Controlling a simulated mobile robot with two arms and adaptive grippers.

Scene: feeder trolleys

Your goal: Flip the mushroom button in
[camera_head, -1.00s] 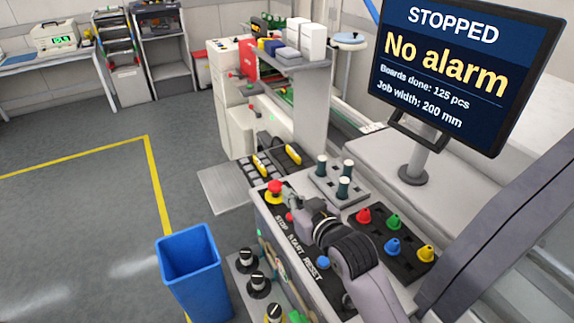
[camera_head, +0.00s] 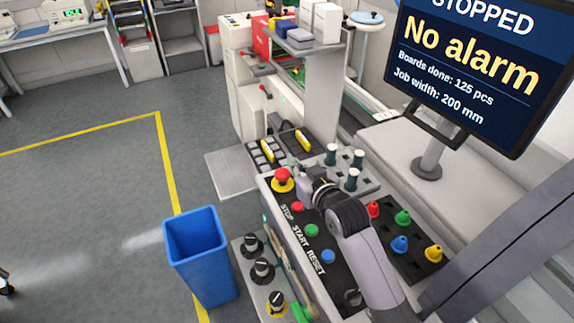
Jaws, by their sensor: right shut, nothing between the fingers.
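The red mushroom button (camera_head: 282,178) stands on a yellow base at the far left corner of the dark control panel (camera_head: 303,243). My right gripper (camera_head: 299,187) is shut and empty, just right of the button. The picture does not show clearly whether its tip touches the button. My right arm reaches in from the lower right across the panel. My left gripper is not in view. The monitor (camera_head: 462,70) reads STOPPED and No alarm.
Red, green and blue buttons labelled STOP, START and RESET line the panel. A holder with dark, white-topped cylinders (camera_head: 352,180) stands behind the gripper. Coloured cones stand in a black tray (camera_head: 419,266). A blue bin (camera_head: 196,245) stands on the floor at left.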

